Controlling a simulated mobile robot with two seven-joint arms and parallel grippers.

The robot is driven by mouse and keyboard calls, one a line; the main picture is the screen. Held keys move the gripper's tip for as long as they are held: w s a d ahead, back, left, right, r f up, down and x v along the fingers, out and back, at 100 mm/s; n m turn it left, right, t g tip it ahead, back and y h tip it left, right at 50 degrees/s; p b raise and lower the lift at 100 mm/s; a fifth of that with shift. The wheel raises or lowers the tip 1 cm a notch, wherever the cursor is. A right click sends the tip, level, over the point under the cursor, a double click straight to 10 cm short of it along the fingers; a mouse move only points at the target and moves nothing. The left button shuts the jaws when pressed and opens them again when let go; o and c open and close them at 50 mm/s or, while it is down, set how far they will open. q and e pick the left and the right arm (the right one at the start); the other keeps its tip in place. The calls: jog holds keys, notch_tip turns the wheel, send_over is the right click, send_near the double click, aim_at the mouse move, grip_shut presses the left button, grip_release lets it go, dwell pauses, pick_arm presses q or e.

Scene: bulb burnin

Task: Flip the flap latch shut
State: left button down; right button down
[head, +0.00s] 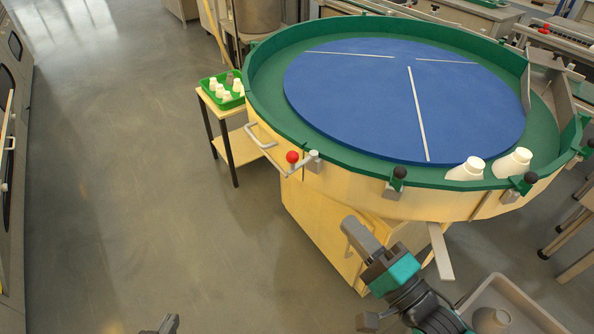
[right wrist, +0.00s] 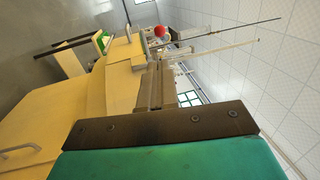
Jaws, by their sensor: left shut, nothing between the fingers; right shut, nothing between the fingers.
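A small lever with a red ball knob (head: 292,157) sits on the near left rim of the big round table, beside a grey cylindrical fitting (head: 313,160). It looks like the flap latch, but I cannot tell its exact position. The red knob also shows in the right wrist view (right wrist: 160,31), past the fingers. My right gripper (head: 352,229) is shut and empty, below and to the right of the knob, apart from it, in front of the table's wooden side. My left gripper (head: 170,322) is shut and empty at the bottom edge, far from the table.
The round table has a green rim (head: 265,85) and a blue disc (head: 340,90). A green tray (head: 213,94) with several white pieces is on a side stand. A pale bin (head: 545,325) is lower right. The floor at left is clear.

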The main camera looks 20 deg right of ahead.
jog(key=x, duration=1.4)
dwell(0.4)
